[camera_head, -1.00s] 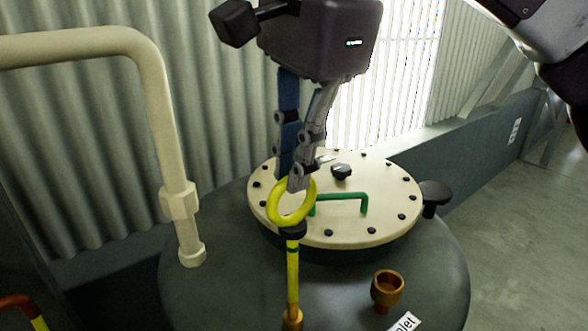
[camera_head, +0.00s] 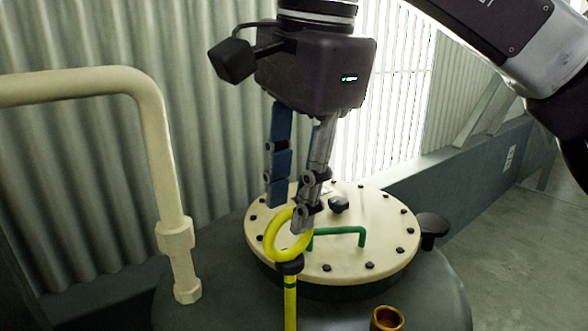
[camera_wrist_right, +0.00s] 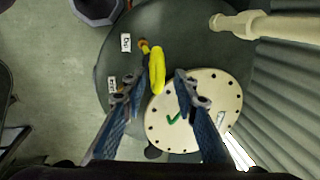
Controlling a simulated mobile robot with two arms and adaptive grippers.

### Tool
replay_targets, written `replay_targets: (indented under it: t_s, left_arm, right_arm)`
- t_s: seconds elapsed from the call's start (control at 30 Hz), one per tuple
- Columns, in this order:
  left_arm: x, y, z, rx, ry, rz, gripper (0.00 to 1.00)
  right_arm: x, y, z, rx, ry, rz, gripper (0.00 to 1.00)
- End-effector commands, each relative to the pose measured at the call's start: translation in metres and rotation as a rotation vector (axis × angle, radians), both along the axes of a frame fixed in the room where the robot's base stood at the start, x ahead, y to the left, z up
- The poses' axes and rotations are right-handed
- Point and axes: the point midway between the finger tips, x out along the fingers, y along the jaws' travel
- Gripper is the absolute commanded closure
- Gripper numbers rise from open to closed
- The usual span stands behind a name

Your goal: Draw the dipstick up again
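The dipstick has a yellow ring handle (camera_head: 288,236) with a dark collar below it and a yellow shaft (camera_head: 290,302) running down out of the picture. In the right wrist view the ring (camera_wrist_right: 157,70) is seen nearly edge-on, and a copper fitting (camera_wrist_right: 144,46) shows at the shaft. My right gripper (camera_head: 290,213) is over the tank with its fingers pointing down at the ring. In the right wrist view the fingertips (camera_wrist_right: 158,88) stand apart on either side of the ring, with gaps showing. My left gripper is not in view.
A cream bolted lid (camera_head: 340,262) with a green handle (camera_head: 345,231) lies just behind the ring. A cream pipe (camera_head: 160,150) rises at the left. A copper cup (camera_head: 387,319) and a black knob (camera_head: 433,226) are at the right. A corrugated wall (camera_head: 80,190) stands behind.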

Motion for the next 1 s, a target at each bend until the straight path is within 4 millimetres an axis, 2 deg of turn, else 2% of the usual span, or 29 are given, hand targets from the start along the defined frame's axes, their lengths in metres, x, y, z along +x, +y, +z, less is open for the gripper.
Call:
replay_targets:
  t_s: [0.17,0.3,0.6,0.8,1.0]
  left_arm:
    - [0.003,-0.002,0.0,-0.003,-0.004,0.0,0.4]
    - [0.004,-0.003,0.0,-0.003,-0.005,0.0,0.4]
    - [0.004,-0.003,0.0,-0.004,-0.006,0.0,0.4]
    - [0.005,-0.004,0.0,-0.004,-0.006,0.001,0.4]
    - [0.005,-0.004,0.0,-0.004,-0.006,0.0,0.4]
  right_arm:
    - [-0.004,-0.002,0.025,0.003,-0.003,0.0,0.73]
    - [-0.008,-0.005,0.052,0.0,-0.005,-0.004,0.73]
    - [-0.015,-0.011,0.095,0.001,-0.005,-0.005,0.73]
    - [-0.018,-0.013,0.109,-0.001,-0.001,-0.002,0.73]
    - [-0.018,-0.013,0.115,0.001,-0.001,0.0,0.73]
